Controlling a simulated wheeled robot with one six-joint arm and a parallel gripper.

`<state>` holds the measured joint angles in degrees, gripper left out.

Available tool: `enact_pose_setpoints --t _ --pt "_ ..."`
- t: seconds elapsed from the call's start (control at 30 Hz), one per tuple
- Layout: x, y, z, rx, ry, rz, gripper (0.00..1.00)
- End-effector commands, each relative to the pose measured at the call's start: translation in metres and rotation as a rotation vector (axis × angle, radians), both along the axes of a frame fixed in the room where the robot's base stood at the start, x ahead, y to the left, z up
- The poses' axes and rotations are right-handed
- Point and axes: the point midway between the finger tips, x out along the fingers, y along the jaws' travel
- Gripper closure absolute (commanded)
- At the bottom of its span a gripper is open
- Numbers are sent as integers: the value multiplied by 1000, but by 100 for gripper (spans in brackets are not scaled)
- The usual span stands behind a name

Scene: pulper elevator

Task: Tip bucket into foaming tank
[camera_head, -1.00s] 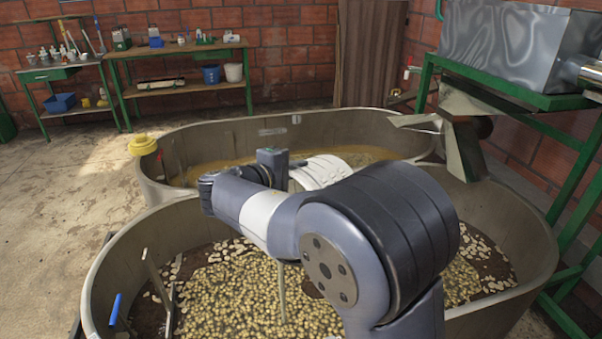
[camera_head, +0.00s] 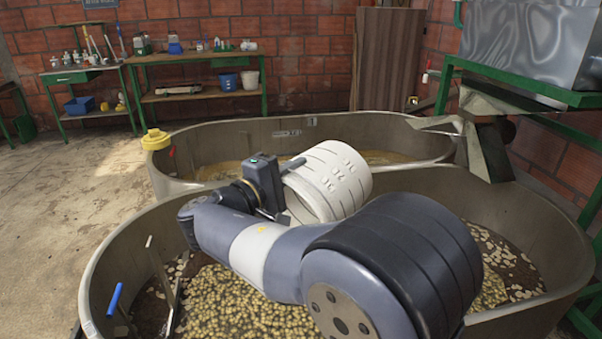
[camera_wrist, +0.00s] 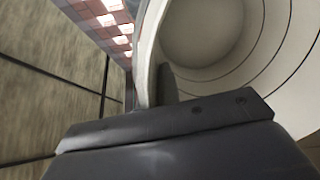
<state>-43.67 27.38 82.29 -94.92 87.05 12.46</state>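My gripper (camera_head: 283,186) is shut on the rim of a white ribbed bucket (camera_head: 338,178) in the head view. The bucket is tipped well over on its side, held above the area where two oval tanks meet. In the wrist view the bucket's pale inside (camera_wrist: 205,35) shows, with its rim at my gripper's dark finger (camera_wrist: 165,125). The far tank (camera_head: 380,128) holds brownish-yellow liquid. The near tank (camera_head: 105,262) holds many yellowish beans or pellets over dark matter. I cannot tell which tank is the foaming one, or whether anything is pouring.
A blue-handled tool (camera_head: 115,299) leans in the near tank. A green stand (camera_head: 520,82) with a metal hopper and chute is at the right. Benches (camera_head: 190,58) line the back wall. Floor at left is clear.

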Motion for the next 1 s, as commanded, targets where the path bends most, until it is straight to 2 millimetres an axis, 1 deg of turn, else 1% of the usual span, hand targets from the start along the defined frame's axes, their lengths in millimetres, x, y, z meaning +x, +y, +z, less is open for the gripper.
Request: enact_pose_setpoints --t 0.03,0.07,0.7,1.0 --pt "-3 3 -5 -13 -15 3 100" --pt "-5 5 -5 -19 -24 3 100" --pt "-43 38 -11 -186 -215 2 100" --pt "-53 46 -11 -231 -266 1 100"
